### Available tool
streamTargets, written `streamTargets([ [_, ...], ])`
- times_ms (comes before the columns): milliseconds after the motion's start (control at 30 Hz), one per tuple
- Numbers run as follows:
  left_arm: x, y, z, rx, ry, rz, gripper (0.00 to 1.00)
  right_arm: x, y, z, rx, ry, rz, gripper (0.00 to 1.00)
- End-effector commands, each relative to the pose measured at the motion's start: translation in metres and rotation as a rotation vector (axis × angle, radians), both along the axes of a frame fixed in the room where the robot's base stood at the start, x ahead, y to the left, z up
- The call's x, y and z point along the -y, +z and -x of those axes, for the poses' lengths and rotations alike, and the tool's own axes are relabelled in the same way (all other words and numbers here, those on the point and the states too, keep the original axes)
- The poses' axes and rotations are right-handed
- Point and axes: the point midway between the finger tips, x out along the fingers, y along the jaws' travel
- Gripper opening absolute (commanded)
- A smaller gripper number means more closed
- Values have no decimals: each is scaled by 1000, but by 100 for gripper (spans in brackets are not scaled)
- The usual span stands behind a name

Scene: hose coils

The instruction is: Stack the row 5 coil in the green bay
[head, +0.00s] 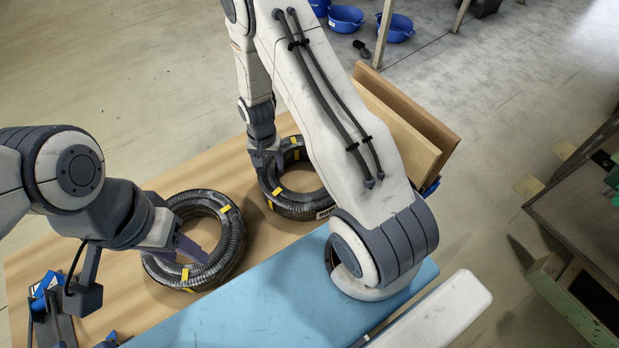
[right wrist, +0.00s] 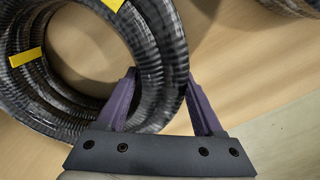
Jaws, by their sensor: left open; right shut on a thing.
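Two dark ribbed hose coils with yellow tape lie on a wooden table. The near coil (head: 225,250) lies at the left. My left gripper (head: 192,248) is open over this coil's ring, one purple finger showing. I cannot pick out the green bay for sure.
A blue panel (head: 240,305) runs along the table's front. Upright wooden boards (head: 400,130) stand at the right end. A dark structure with greenish edges (head: 590,215) stands on the floor at the far right. Blue tubs (head: 345,18) are at the back. Blue parts (head: 48,285) sit at left.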

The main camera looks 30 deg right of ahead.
Motion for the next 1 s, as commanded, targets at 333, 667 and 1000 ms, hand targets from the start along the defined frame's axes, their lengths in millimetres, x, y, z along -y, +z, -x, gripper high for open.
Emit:
streamTargets([
  [333, 0, 5, 0, 0, 0, 0, 50, 0, 7, -1, 1, 0, 0, 0],
  [667, 0, 9, 0, 0, 0, 0, 50, 0, 12, -1, 1, 0, 0, 0],
  [1000, 0, 13, 0, 0, 0, 0, 50, 0, 18, -1, 1, 0, 0, 0],
])
